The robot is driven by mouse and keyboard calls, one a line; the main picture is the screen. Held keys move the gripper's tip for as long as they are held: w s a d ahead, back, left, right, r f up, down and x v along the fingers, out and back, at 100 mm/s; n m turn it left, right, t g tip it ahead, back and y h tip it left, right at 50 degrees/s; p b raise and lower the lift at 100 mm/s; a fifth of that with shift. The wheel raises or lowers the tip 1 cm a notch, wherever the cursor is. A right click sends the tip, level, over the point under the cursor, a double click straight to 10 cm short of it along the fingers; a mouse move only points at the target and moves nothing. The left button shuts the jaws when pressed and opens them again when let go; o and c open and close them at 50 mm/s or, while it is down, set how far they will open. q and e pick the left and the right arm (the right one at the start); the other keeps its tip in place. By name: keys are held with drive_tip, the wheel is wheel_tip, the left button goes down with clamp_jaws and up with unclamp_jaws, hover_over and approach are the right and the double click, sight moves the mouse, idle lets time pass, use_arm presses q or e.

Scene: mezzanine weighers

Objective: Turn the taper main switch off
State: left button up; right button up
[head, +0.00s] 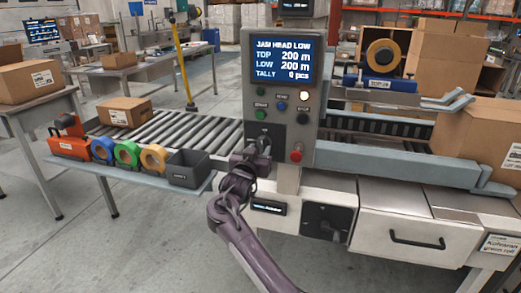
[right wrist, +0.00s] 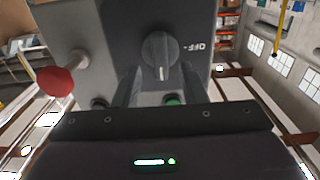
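The taper's control panel (head: 322,110) stands in the middle of the head view, with a lit screen (head: 283,60). My right gripper (head: 259,147) is in front of its lower left part and hides much of the switch there. In the right wrist view a dark rotary knob (right wrist: 158,56) sits on a dark plate, its white mark pointing down in that picture. An upside-down "OFF" label (right wrist: 194,47) is to its right. My right gripper's fingers (right wrist: 158,78) are open, one on each side of the knob's lower part; I cannot tell whether they touch it. My left gripper is out of view.
A red mushroom button (head: 296,154) sits beside the gripper on the panel; it also shows in the right wrist view (right wrist: 57,80). A second dark rotary switch (head: 328,222) is on the cabinet below. Tape rolls and a dark bin (head: 188,169) stand on the left shelf.

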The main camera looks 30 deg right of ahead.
sight(263, 145)
drive_tip(key=shift+x, duration=1.2)
clamp_jaws()
